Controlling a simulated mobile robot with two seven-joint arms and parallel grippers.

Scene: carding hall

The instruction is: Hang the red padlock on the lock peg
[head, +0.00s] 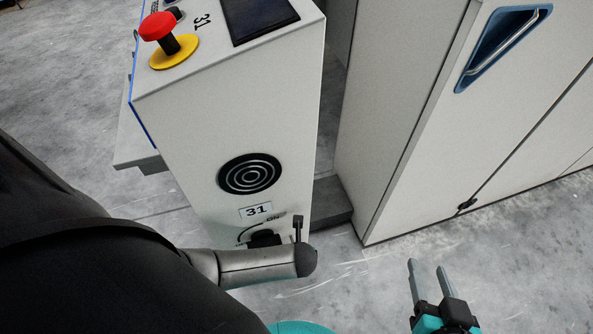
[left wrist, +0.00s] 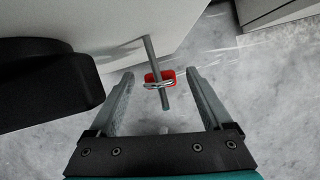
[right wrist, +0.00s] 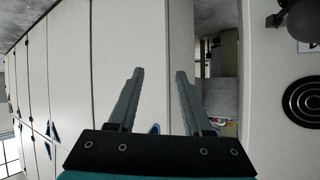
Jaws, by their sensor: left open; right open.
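The red padlock (left wrist: 167,75) is on the lock peg (left wrist: 152,50) in the left wrist view. The grey peg sticks out of the white machine wall, and the silver shackle appears looped around it; the fine contact is too small to tell. My left gripper (left wrist: 160,74) is open, with one finger on each side of peg and padlock, touching neither as far as I see. In the head view the left gripper and the padlock are hidden by my left arm. My right gripper (head: 427,266) is open and empty over the floor, right of the machine.
The white machine (head: 215,130) numbered 31 carries a red emergency button (head: 157,26), a round black grille (head: 250,174) and a rotary switch (head: 264,239). A white cabinet (head: 430,130) with a blue recessed handle (head: 503,45) stands to its right. Floor at lower right is clear.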

